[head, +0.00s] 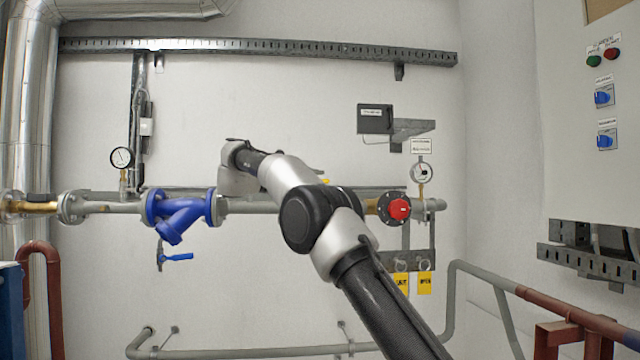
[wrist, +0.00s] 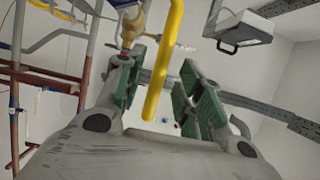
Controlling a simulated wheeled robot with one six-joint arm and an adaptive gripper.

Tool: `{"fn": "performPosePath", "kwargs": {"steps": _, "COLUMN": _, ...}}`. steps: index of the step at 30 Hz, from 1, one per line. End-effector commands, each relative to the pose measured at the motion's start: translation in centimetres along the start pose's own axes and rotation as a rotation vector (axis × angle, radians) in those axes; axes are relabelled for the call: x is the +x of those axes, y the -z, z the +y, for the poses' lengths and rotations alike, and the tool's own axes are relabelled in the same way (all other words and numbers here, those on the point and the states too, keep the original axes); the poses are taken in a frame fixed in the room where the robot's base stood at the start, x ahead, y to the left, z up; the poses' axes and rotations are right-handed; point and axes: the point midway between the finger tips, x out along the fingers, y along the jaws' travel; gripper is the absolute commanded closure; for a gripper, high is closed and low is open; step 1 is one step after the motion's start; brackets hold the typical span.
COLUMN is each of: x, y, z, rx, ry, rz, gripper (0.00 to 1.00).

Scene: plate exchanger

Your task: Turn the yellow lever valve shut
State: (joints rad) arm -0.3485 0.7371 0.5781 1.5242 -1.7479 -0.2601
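In the head view a small yellow patch (head: 325,181) shows just above my arm, probably part of the lever. My arm hides most of the valve body there, and my gripper's fingers cannot be made out.
A grey pipe (head: 250,207) runs along the wall with a blue strainer (head: 182,208) on the left and a red knob (head: 400,209) on the right. Pressure gauges (head: 122,158) rise from it. A grey control cabinet (head: 585,150) stands at right; a low pipe rail (head: 270,351) crosses below.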

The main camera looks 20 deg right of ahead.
Motion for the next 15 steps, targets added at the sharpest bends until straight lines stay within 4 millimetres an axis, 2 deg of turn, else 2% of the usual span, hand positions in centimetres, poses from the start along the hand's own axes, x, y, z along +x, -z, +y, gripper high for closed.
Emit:
{"fn": "performPosePath", "kwargs": {"steps": 1, "x": -1.4, "y": -0.1, "z": 0.0, "rx": 0.001, "ry": 0.0, "rz": -0.004, "gripper": 0.63}}
{"fn": "performPosePath", "kwargs": {"steps": 6, "x": -5.2, "y": -0.1, "z": 0.1, "rx": 0.001, "ry": 0.001, "rz": -0.005, "gripper": 0.63}}
{"fn": "performPosePath", "kwargs": {"steps": 10, "x": -7.5, "y": -0.1, "z": 0.1, "rx": 0.002, "ry": 0.002, "rz": -0.004, "gripper": 0.63}}
{"fn": "performPosePath", "kwargs": {"steps": 15, "x": -9.0, "y": -0.1, "z": 0.1, "rx": 0.001, "ry": 0.001, "rz": -0.002, "gripper": 0.63}}
